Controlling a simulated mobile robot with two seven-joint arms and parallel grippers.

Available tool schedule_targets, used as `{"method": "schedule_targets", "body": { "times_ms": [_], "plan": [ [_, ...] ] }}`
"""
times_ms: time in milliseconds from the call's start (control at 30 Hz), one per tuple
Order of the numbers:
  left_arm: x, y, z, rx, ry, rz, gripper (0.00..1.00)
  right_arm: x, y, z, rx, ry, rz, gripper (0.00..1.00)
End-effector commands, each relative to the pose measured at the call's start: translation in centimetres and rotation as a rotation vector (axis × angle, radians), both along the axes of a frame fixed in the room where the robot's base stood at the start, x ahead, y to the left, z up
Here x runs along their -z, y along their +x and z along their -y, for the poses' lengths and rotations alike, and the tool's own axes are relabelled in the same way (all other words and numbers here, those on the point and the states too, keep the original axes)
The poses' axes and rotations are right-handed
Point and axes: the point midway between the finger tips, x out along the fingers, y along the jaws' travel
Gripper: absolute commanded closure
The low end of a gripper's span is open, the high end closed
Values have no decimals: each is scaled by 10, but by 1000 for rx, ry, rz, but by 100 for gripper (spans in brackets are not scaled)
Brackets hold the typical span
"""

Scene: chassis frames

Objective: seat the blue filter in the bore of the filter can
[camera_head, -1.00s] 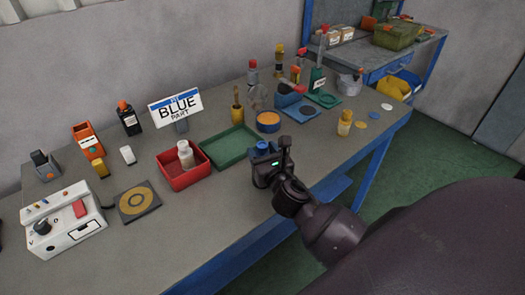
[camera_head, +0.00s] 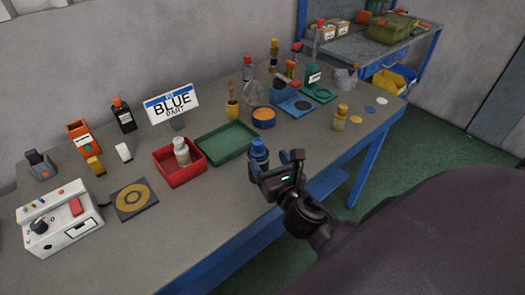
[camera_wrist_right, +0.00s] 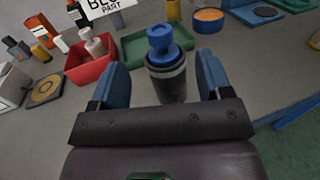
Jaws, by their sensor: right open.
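The blue filter (camera_head: 258,145) stands upright in the top of a dark can (camera_head: 259,161), which I take to be the filter can, near the table's front edge. In the right wrist view, the blue filter (camera_wrist_right: 163,38) rises above the can's rim, with a flared top and a narrower neck. The dark can (camera_wrist_right: 167,80) has a grey band below its rim. How deep the filter sits cannot be told. My right gripper (camera_head: 278,163) is open, with its blue fingers apart on either side of the can in the wrist view, touching neither side. My left gripper is out of view.
A green tray (camera_head: 203,150) and a red bin (camera_head: 161,174) holding a white bottle lie to the left. A "BLUE PART" sign (camera_head: 173,103) stands behind. Bare tabletop (camera_head: 210,205) lies in front.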

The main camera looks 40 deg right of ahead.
Motion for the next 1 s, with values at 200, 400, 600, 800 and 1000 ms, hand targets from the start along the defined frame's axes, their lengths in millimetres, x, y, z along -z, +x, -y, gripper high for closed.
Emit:
{"method": "schedule_targets", "body": {
  "times_ms": [200,400,600,800,1000],
  "plan": [
    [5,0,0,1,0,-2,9,1,-31,-7,1,0,-2,28],
    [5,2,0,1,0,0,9,0,-43,-9,1,4,0,28],
    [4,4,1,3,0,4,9,19,-48,-9,4,229,-14,28],
    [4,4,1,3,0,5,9,63,-59,-10,57,799,-32,28],
    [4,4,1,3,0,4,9,105,-75,-13,184,1403,-20,28]
  ]
}}
